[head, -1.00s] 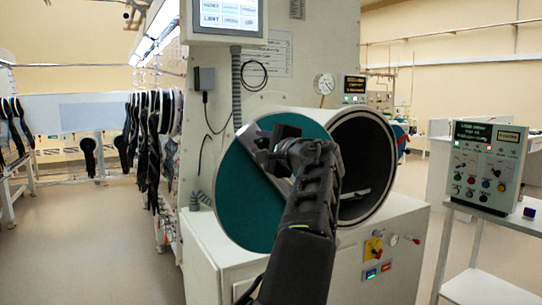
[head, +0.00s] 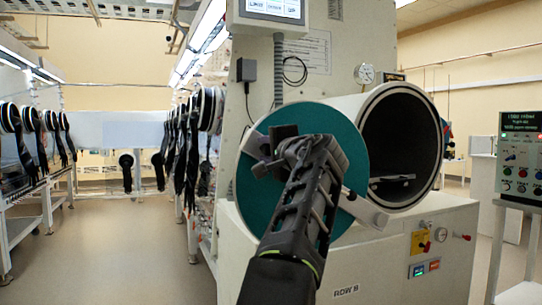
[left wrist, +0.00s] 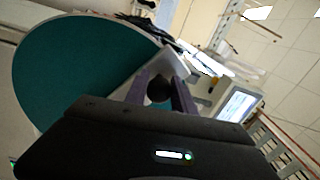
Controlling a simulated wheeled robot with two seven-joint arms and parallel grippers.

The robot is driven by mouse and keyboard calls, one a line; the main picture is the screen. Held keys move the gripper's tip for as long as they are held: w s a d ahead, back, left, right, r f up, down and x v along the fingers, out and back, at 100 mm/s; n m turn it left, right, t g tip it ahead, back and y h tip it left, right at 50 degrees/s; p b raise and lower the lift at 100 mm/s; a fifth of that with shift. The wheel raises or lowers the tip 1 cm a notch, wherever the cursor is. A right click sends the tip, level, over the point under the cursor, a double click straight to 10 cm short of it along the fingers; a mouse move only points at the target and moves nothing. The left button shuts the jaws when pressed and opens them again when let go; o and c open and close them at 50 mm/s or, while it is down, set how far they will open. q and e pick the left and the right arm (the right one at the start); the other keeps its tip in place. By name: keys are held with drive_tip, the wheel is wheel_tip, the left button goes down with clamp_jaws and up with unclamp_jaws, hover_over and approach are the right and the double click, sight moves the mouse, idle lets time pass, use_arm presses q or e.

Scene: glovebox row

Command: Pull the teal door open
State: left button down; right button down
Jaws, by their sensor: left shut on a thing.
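The teal door (head: 345,150) is a round disc with a pale rim, standing open to the left of the round chamber mouth (head: 402,140). It also shows in the left wrist view (left wrist: 75,75). My left gripper (head: 272,150) is in front of the door's face. In the left wrist view its fingers (left wrist: 159,92) are closed around a dark round knob (left wrist: 159,88), which my gripper largely hides in the head view. A pale bar (head: 362,211) reaches from behind my arm past the door's lower right edge. My right gripper is not in view.
The white cabinet (head: 440,235) under the chamber carries switches and a red-yellow valve. A control panel (head: 520,155) stands on a stand at the right. Glovebox rows with hanging black gloves (head: 190,140) line the left. The floor (head: 130,240) at the left is clear.

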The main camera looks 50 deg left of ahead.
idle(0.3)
use_arm(q)
drive_tip(key=c, duration=1.1)
unclamp_jaws()
drive_tip(key=shift+o, duration=0.2)
drive_tip(key=shift+f, duration=0.1)
drive_tip(key=shift+d, duration=0.25)
drive_tip(key=b+v, duration=0.4)
drive_tip(key=v, duration=0.3)
drive_tip(key=shift+s+d, duration=0.1)
drive_tip(key=shift+d, duration=0.05)
